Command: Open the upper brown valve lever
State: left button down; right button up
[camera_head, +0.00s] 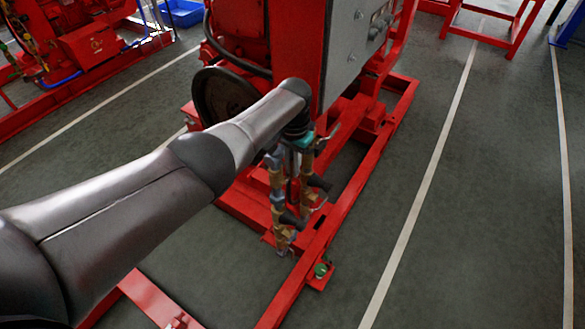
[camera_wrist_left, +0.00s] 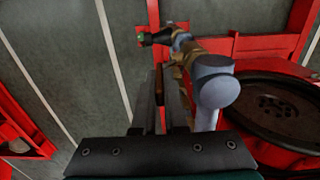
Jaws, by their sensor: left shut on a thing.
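My left arm reaches in from the left in the head view, and its gripper (camera_head: 300,143) is at the top of the brass and grey valve pipework (camera_head: 277,183). The fingers are mostly hidden there by the arm and pipes. In the left wrist view the two dark fingers (camera_wrist_left: 161,92) are close together on a thin brown piece, seemingly the upper brown valve lever (camera_wrist_left: 158,84). The grey pipe elbow (camera_wrist_left: 216,92) is just right of the fingers. The brass valve body (camera_wrist_left: 184,48) lies beyond them. My right gripper is in neither view.
The red pumpset frame (camera_head: 345,218) surrounds the pipework's foot. A dark round wheel (camera_head: 222,97) stands close to my left forearm, and also shows at right in the wrist view (camera_wrist_left: 280,108). A grey panel (camera_head: 345,45) rises behind. Open floor (camera_head: 490,190) lies to the right.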

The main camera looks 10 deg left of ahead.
pick_arm(q)
jog(key=shift+s+f, duration=0.1)
jog(key=c, duration=1)
grip_release()
jog(key=shift+o, duration=0.2)
notch_tip(320, 180, up, 15)
jog(key=p, duration=0.4)
jog(key=shift+w, duration=0.2)
